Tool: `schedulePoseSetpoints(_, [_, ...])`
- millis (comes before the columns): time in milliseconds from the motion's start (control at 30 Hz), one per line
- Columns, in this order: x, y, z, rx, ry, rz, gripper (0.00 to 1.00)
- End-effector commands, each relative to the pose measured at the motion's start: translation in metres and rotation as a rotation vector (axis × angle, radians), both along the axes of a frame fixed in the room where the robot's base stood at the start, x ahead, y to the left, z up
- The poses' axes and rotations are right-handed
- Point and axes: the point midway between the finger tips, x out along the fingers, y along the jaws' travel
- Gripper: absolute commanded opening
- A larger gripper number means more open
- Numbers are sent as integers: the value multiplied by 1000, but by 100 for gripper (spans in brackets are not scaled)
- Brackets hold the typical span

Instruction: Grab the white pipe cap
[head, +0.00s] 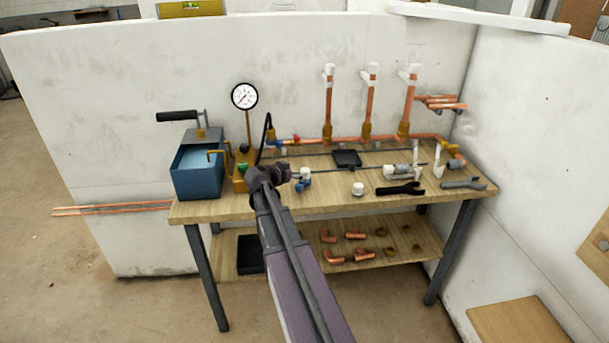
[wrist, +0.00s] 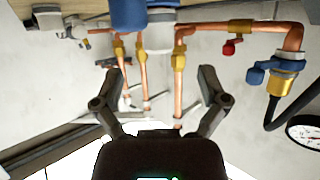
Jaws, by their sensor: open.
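A short white pipe cap (head: 358,188) stands alone near the front edge of the workbench top in the head view. A second white cap-like piece (head: 305,173) sits by a blue valve (head: 304,185), just right of my gripper (head: 284,172). In the wrist view, which looks upside down, my gripper (wrist: 160,82) is open, its two dark fingers spread with nothing held between them. A pale cylinder (wrist: 160,30) and a blue part (wrist: 128,14) lie just beyond the fingertips. I cannot tell whether the fingers touch anything.
A blue tank (head: 197,170) and pressure gauge (head: 244,96) stand left. Upright copper pipes (head: 368,105) rise at the back. Copper fittings (head: 355,235) lie on the lower shelf.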

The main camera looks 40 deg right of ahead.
Motion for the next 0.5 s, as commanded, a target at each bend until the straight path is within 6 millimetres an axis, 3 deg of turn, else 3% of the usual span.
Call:
schedulePoseSetpoints(167, [2, -6, -3, 0, 0, 0, 93])
schedulePoseSetpoints(500, [11, -40, -16, 0, 0, 0, 93])
